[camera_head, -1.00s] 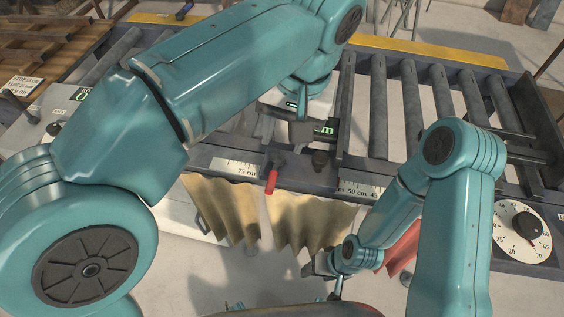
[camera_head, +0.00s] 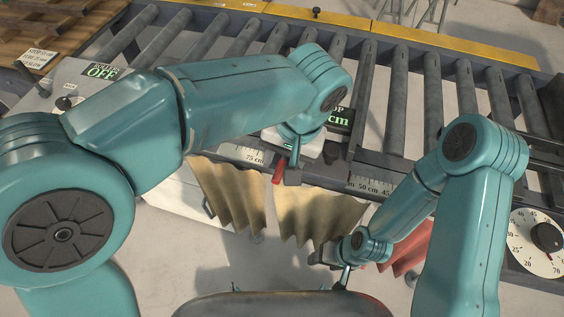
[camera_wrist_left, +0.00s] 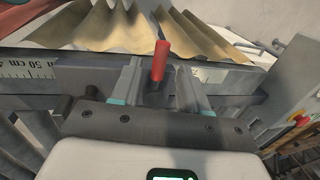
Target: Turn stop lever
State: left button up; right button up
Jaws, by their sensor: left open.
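The stop lever has a red handle (camera_head: 277,173) at the front edge of the roller conveyor, beside the cm scale. In the left wrist view the red handle (camera_wrist_left: 160,60) stands up between the two fingers, with visible gaps on both sides. My left gripper (camera_wrist_left: 160,88) is open around it. In the head view my left gripper (camera_head: 292,168) is partly hidden by its own wrist. My right gripper (camera_head: 326,256) hangs low in front of the strip curtain, away from the lever; its finger gap is unclear.
A stop display (camera_head: 341,119) sits behind my left wrist. A panel reading OFF (camera_head: 101,71) is at the left, and a dial (camera_head: 537,243) at the right. Tan wavy flaps (camera_head: 318,214) hang below the rail. A control box with a red button (camera_wrist_left: 301,119) stands right in the left wrist view.

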pick_arm(q)
jog(key=shift+w+a+f, duration=0.1)
jog(key=shift+a+f, duration=0.1)
jog(key=shift+f, duration=0.8)
grip_shut()
